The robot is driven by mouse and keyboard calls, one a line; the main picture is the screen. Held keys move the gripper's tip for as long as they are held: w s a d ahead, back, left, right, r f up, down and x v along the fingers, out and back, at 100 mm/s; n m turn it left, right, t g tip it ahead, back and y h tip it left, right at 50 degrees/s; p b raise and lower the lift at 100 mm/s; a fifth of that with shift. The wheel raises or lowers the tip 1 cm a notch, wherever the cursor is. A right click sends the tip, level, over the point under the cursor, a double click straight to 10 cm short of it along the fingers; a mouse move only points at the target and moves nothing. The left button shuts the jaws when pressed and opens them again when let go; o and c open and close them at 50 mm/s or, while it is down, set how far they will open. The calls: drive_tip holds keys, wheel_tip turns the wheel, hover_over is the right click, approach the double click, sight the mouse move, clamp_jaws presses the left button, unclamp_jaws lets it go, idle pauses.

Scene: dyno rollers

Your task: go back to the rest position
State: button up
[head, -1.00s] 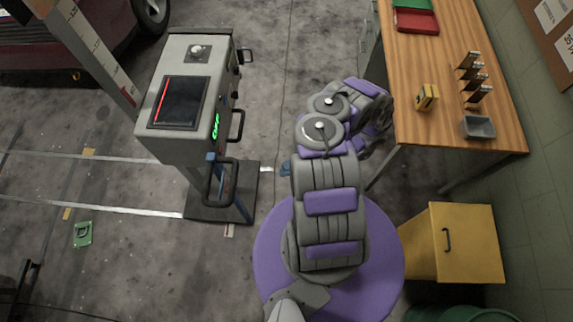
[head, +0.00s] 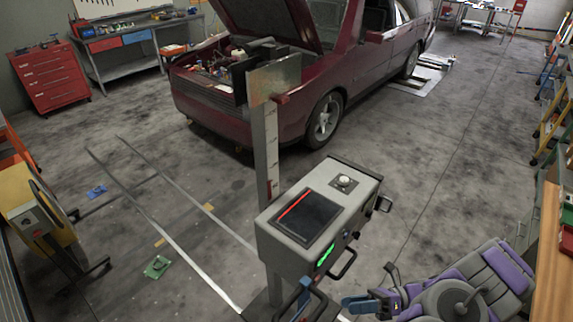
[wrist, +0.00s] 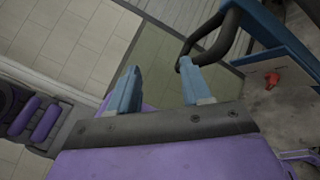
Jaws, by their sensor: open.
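My gripper (head: 352,303) shows at the bottom of the head view, right of the grey console, with blue fingers and part of my purple and grey arm. In the wrist view, my gripper (wrist: 157,76) has its two blue fingers spread apart with nothing between them. A black curved handle (wrist: 226,32) is close to the right fingertip in that view; I cannot tell whether they touch. The grey console (head: 318,220) has a dark screen with a red line, a round knob on top and black handles on its side.
A dark red car (head: 235,110) with its hood up stands behind the console. A wooden workbench (head: 546,265) runs along the right edge. A red tool cabinet (head: 52,78) is at the back left. Open concrete floor lies right of the car. A green piece (head: 157,267) lies on the floor left.

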drive_tip(key=s+a+r+n+g+h+b, duration=0.55)
drive_tip(key=a+r+n+h, duration=0.45)
drive_tip(key=n, duration=0.6)
drive_tip(key=s+d+n+t+h+b, duration=0.2)
drive_tip(key=s+n+t+h+b, duration=0.1)
drive_tip(key=s+n+h, duration=0.1)
drive_tip(key=s+d+n+t+h+b, duration=0.3)
drive_tip(key=s+n+h, duration=0.1)
drive_tip(key=s+n, duration=0.3)
drive_tip(key=shift+s+d+r+h, duration=0.35)
drive_tip(key=shift+s+h, duration=0.05)
drive_tip(key=shift+s, duration=0.65)
